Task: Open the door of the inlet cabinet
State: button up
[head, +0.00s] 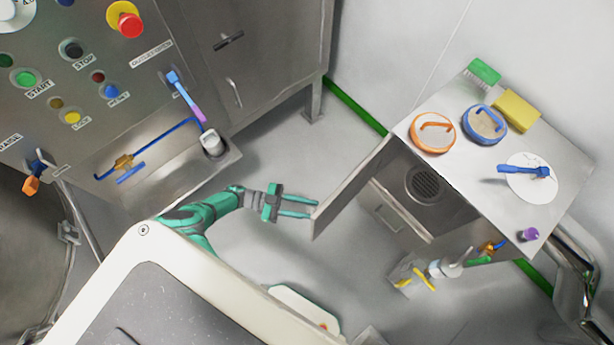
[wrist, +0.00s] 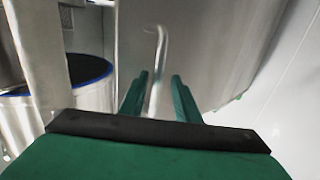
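The inlet cabinet, as I take it, is the grey cabinet (head: 455,205) at the right in the head view. Its door (head: 352,188) stands swung out from the front at a wide angle, showing a round grille and a recessed panel behind it. My green gripper (head: 315,208) is at the door's free edge, on its outer side. In the wrist view the two fingers (wrist: 160,82) are apart. A pale curved handle (wrist: 160,45) shows between and beyond them, before a grey panel. I cannot tell whether the fingers touch it.
The cabinet top (head: 455,165) holds an orange-rimmed dish (head: 432,133), a blue-rimmed dish (head: 485,124), a yellow block (head: 515,111) and a brush. A control panel (head: 60,80) with buttons stands left. Open floor (head: 290,150) lies between. A valve (head: 490,247) is at the lower right.

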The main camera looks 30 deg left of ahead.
jog(key=shift+a, duration=0.1)
jog(key=v, duration=1)
jog(key=shift+s+a, duration=0.15)
jog(key=shift+a, duration=0.1)
jog(key=shift+a, duration=0.1)
dwell(0.8)
